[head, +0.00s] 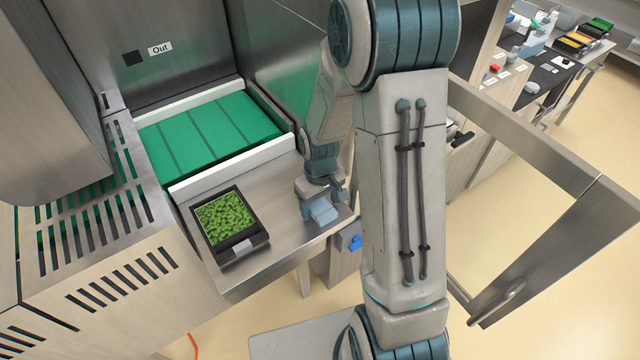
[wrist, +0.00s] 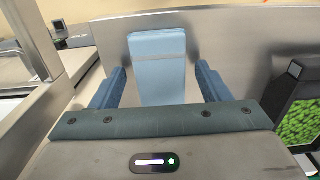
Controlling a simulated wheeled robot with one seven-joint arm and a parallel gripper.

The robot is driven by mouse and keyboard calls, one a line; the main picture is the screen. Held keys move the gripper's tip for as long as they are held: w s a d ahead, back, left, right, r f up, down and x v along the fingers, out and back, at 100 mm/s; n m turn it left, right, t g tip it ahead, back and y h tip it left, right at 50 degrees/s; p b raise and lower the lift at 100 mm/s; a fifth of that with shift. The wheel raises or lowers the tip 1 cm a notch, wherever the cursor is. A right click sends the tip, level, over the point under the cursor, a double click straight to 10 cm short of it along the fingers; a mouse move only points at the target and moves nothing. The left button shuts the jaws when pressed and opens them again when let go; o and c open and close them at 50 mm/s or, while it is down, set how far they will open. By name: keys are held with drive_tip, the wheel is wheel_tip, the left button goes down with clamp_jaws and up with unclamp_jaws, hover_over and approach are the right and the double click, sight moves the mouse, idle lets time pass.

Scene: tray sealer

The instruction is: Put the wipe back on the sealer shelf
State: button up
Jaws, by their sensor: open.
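The wipe is a light blue folded cloth (head: 322,212) on the steel shelf (head: 283,228), near its right edge in the head view. In the wrist view the wipe (wrist: 158,68) lies ahead, between the two blue fingers. My gripper (head: 320,197) is just over the wipe in the head view. In the wrist view my gripper (wrist: 158,85) is open, with one finger on each side of the wipe and visible gaps. The wipe's near end is hidden behind the gripper body.
A black tray of green food (head: 226,222) sits on the shelf, left of my gripper; its edge shows at right in the wrist view. The green conveyor (head: 208,132) lies behind. A steel frame with an open door (head: 560,245) stands at right.

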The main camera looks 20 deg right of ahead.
sight(320, 206)
wheel_tip(320, 206, up, 12)
drive_tip(key=f, duration=0.1)
drive_tip(key=s+r+m+t, duration=0.3)
drive_tip(key=s+r, duration=0.8)
drive_tip(key=s, duration=0.3)
drive_tip(key=shift+m+t+b, duration=0.3)
drive_tip(key=shift+t+b, duration=0.1)
drive_tip(key=shift+r, duration=0.1)
